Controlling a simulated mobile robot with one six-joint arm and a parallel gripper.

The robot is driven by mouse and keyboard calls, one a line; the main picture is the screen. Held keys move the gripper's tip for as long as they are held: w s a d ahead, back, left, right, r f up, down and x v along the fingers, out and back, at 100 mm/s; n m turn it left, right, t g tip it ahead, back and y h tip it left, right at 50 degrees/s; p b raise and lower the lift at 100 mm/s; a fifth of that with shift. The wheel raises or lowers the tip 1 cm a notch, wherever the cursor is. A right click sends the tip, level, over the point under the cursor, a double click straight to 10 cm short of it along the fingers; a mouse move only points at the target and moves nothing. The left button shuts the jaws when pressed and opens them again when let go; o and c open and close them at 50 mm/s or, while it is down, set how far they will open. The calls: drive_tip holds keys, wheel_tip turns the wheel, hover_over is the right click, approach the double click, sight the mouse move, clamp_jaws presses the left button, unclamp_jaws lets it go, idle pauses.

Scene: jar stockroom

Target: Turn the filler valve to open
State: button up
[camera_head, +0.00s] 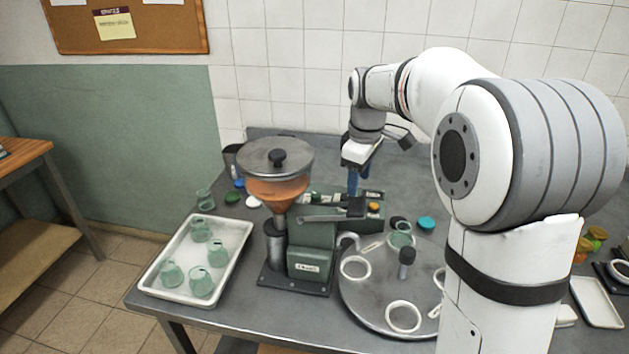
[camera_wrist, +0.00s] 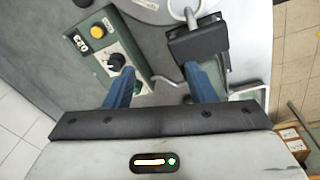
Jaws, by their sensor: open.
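The filler (camera_head: 310,245) is a green machine with a lidded hopper of orange-brown contents. A grey lever with a black grip (camera_head: 356,206), apparently the valve handle, sticks out to the right across its front. My gripper (camera_head: 353,182) points down just behind and above the grip, blue fingers apart. In the wrist view my gripper (camera_wrist: 162,86) is open and empty. A black block (camera_wrist: 198,38), which looks like the grip, lies by the right fingertip; I cannot tell whether they touch. A black dial (camera_wrist: 116,62) on the green control box shows by the left fingertip.
A round turntable (camera_head: 375,300) with white rings and a glass jar stands right of the filler. A white tray (camera_head: 232,232) of several green glass jars lies left. A tiled wall closes the back.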

drive_tip(key=w+a+f+n, duration=0.3)
drive_tip(key=w+a+n, duration=0.15)
drive_tip(key=w, duration=0.55)
drive_tip(key=n+g+p, duration=0.1)
drive_tip(key=n+p, duration=0.1)
drive_tip(key=n, duration=0.4)
hover_over(316, 194)
wheel_tip(316, 194, down, 7)
drive_tip(key=shift+d+r, duration=0.1)
drive_tip(key=shift+d, duration=0.05)
drive_tip(key=shift+w+f, duration=0.1)
drive_tip(key=shift+f, duration=0.65)
wheel_tip(316, 194, down, 7)
drive_tip(key=shift+r+p, duration=0.15)
drive_tip(key=shift+p, duration=0.15)
drive_tip(key=shift+c, duration=0.3)
drive_tip(key=shift+r, duration=0.1)
drive_tip(key=c, duration=0.9)
